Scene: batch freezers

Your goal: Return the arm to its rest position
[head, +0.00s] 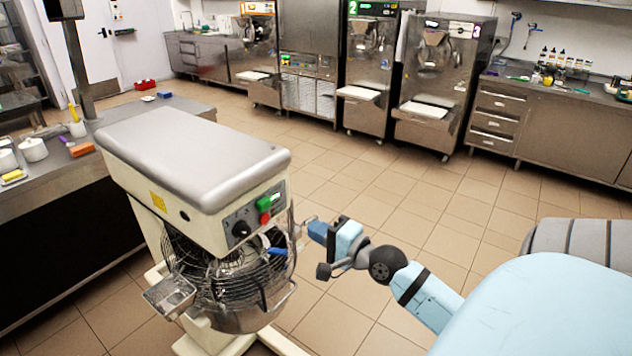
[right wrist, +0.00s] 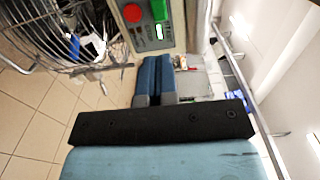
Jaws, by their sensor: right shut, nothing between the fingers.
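My right arm comes in from the lower right in the head view. Its gripper (head: 316,231) is beside the right side of the mixer (head: 190,160), near the wire bowl guard (head: 232,285) and below the control panel. In the right wrist view the two blue fingers (right wrist: 154,78) are together with nothing between them. The red and green buttons (right wrist: 145,12) and part of the guard (right wrist: 50,35) show just beyond them. Whether the gripper touches the mixer I cannot tell. My left gripper does not show.
A steel counter (head: 60,170) with white pots stands behind the mixer at left. Batch freezers (head: 438,80) line the back wall, with a drawer counter (head: 560,120) at right. The tiled floor (head: 400,190) between is clear.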

